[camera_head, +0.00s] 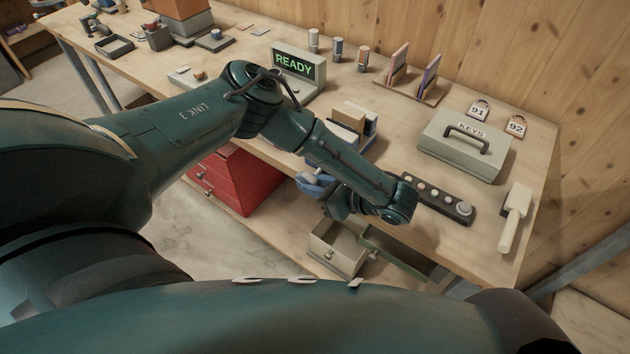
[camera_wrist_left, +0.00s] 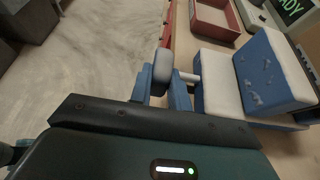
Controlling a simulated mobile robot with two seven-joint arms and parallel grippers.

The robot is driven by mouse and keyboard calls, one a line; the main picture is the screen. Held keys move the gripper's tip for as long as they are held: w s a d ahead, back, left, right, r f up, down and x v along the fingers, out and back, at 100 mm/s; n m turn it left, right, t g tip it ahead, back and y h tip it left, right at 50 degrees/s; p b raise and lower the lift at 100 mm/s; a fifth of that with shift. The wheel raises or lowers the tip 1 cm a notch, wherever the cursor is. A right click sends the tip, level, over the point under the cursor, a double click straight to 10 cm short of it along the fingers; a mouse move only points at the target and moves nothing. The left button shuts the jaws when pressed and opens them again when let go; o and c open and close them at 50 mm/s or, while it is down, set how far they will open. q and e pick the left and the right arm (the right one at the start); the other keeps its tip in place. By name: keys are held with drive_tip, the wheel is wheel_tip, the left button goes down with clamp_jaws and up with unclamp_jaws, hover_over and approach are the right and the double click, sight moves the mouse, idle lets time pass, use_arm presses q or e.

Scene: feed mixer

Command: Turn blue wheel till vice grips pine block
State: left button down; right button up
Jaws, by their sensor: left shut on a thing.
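My left gripper (camera_wrist_left: 163,88) is shut on a rounded grey-blue piece (camera_wrist_left: 163,66), which I take to be the wheel seen edge-on. A short pale shaft (camera_wrist_left: 189,77) runs from it towards the vice. The vice, blue and cream, fills the right of the left wrist view (camera_wrist_left: 272,72); in the head view it stands near the table's front edge (camera_head: 372,123), partly behind my left arm. I cannot clearly tell the pine block from the jaws, or whether they touch it. In the head view my left gripper (camera_head: 317,181) hangs at the table edge. My right gripper is out of view.
A red drawer unit (camera_head: 237,178) stands below the table edge, and an open drawer (camera_head: 338,246) juts out under my gripper. A dark button strip (camera_head: 437,199), a KEYS box (camera_head: 463,145) and a READY display (camera_head: 299,68) stand on the table.

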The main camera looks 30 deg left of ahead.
use_arm(q)
drive_tip(key=shift+d+f+y, duration=0.15)
drive_tip(key=shift+y, duration=0.85)
drive_tip(key=shift+f, duration=0.1)
drive_tip(key=c, duration=1.3)
unclamp_jaws()
drive_tip(key=v, duration=1.3)
drive_tip(key=shift+b, duration=0.4)
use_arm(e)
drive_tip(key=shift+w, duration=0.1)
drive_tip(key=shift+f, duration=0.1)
